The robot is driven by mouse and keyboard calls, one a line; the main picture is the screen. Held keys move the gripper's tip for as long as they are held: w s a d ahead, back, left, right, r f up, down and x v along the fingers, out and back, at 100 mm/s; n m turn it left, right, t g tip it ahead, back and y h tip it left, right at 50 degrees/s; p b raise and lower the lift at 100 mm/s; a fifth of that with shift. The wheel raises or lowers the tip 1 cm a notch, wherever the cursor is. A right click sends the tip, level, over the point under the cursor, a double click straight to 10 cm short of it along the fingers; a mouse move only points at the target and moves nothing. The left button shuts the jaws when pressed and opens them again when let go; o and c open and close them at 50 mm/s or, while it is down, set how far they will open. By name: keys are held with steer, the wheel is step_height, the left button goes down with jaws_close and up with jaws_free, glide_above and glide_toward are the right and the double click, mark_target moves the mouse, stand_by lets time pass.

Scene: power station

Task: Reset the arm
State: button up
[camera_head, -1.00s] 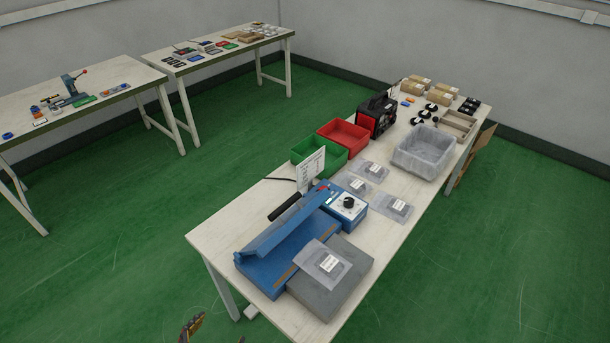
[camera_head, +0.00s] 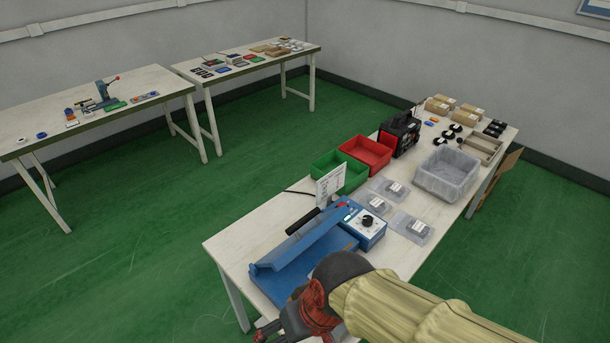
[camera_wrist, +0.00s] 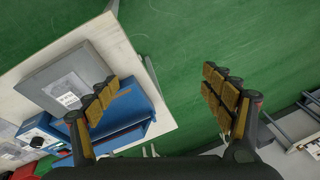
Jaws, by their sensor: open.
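My gripper (camera_wrist: 165,108) shows in the wrist view with its two padded fingers wide apart and nothing between them. It is above the green floor, off the near end of the white table (camera_wrist: 150,75). In the head view my arm reaches in from the lower right, and the gripper's end (camera_head: 268,330) is partly cut off by the bottom edge. The blue sealing machine (camera_head: 305,250) stands on the near end of the table. A grey block (camera_wrist: 68,75) with a labelled bag (camera_wrist: 70,98) on it lies beside the machine in the wrist view; my arm hides it in the head view.
Green (camera_head: 330,168) and red (camera_head: 368,150) bins, a clear bin (camera_head: 447,172), several bagged parts (camera_head: 410,228) and a black device (camera_head: 400,135) occupy the table. Grey metal framing (camera_wrist: 295,125) is at the right in the wrist view. The floor left of the table is clear.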

steer(key=w+d+r+m+t+h, duration=0.1)
steer(key=d+r, duration=0.4)
steer(key=d, duration=0.7)
steer(key=w+d+r+m+t+h, duration=0.2)
steer(key=d+r+m+t, duration=0.1)
steer(key=d, duration=0.9)
step_height(320, 180, up, 2)
steer(key=shift+r+m+t, duration=0.1)
steer(key=shift+m+t, duration=0.2)
steer(key=shift+m, duration=0.6)
